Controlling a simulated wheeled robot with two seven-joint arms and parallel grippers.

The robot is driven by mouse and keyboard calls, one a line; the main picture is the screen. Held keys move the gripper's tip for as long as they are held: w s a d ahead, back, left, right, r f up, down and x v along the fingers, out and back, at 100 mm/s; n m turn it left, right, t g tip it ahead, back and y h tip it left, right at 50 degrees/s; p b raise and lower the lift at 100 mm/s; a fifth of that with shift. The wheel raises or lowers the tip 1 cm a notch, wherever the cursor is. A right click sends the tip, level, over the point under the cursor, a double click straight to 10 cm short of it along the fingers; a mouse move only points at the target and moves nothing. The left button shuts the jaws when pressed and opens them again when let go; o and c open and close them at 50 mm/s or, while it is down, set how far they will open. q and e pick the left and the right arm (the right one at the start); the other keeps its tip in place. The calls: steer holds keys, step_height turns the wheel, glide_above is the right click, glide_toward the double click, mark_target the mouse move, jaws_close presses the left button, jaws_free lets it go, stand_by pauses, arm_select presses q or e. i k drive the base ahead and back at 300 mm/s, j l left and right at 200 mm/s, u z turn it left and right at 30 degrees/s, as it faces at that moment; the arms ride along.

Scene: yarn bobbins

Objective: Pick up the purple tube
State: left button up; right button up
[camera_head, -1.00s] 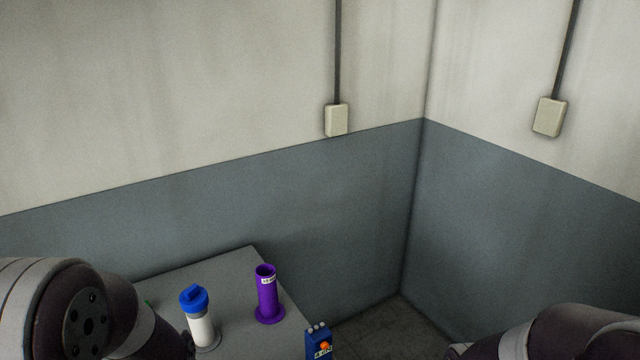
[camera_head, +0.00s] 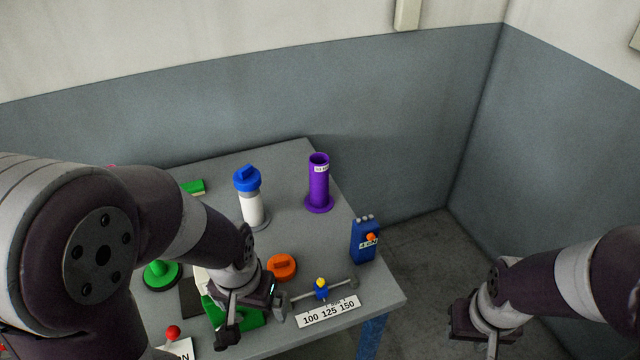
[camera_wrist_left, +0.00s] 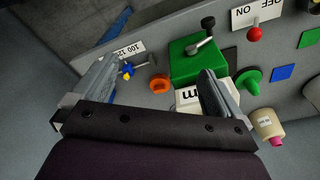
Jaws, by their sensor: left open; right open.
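The purple tube (camera_head: 318,187) stands upright on its round flange near the far right edge of the grey table (camera_head: 283,160). It has a white label near its open top and is not visible in the left wrist view. My left gripper (camera_head: 252,320) is open over the front part of the table, nearer than the tube and to its left. Its two spread fingers also show in the left wrist view (camera_wrist_left: 155,92), with nothing held between them. My right gripper (camera_head: 488,340) is off the table's right side, empty and open, partly cut off by the lower edge.
A white bobbin with a blue cap (camera_head: 250,205) stands left of the tube. A blue box (camera_head: 364,243) with an orange knob is at the right edge. An orange ring (camera_head: 281,267), a numbered scale (camera_head: 329,312) and a green block (camera_wrist_left: 197,62) lie near my left gripper.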

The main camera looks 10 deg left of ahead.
mark_target(319, 163)
steer(key=u, duration=1.65)
steer(key=z, duration=1.3)
steer(key=i+l, duration=0.5)
steer(key=i, duration=0.15)
steer(key=k+z, duration=0.05)
